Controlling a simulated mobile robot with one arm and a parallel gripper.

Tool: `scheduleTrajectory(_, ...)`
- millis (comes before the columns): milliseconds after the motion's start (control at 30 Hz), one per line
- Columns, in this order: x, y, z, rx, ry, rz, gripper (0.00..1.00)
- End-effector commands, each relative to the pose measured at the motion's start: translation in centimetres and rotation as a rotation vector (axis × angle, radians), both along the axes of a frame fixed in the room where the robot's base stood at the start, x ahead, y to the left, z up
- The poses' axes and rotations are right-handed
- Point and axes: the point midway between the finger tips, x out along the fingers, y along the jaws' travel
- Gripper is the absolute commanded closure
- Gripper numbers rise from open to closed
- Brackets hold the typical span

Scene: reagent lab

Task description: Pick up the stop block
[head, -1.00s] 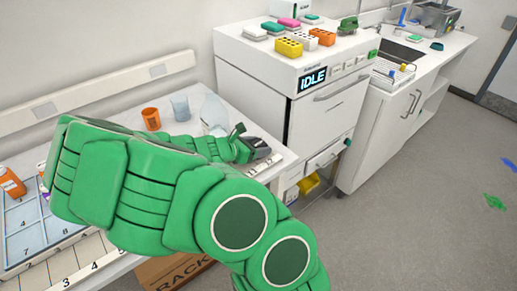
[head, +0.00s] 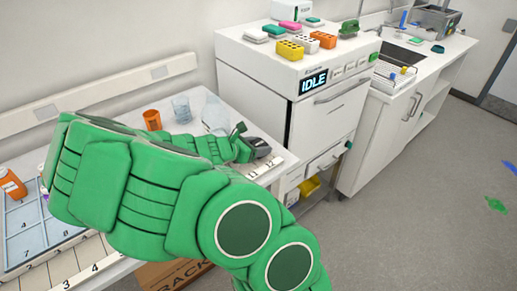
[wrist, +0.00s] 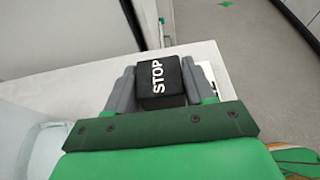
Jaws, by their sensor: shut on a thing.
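The stop block (wrist: 160,78) is a black block with white STOP lettering. In the wrist view it sits between the two grey fingers of my gripper (wrist: 161,88), with a finger against each side. In the head view my gripper (head: 258,148) is at the right end of the white bench, near the numbered strip by 11 and 12. The block cannot be made out clearly there. Whether it touches the bench or is just above it, I cannot tell.
The white bench (head: 279,158) ends just right of my gripper. An orange cup (head: 152,119) and a clear beaker (head: 181,109) stand behind my arm. A white machine reading IDLE (head: 313,82) stands to the right, with several coloured racks on top.

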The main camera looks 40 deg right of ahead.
Motion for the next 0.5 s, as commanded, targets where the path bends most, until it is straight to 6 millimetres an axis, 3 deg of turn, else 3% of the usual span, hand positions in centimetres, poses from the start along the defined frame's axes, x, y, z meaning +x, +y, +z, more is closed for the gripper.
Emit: scheduleTrajectory(500, 0.1, 0.0, 6.7, 0.002, -0.004, 0.002, 0.87)
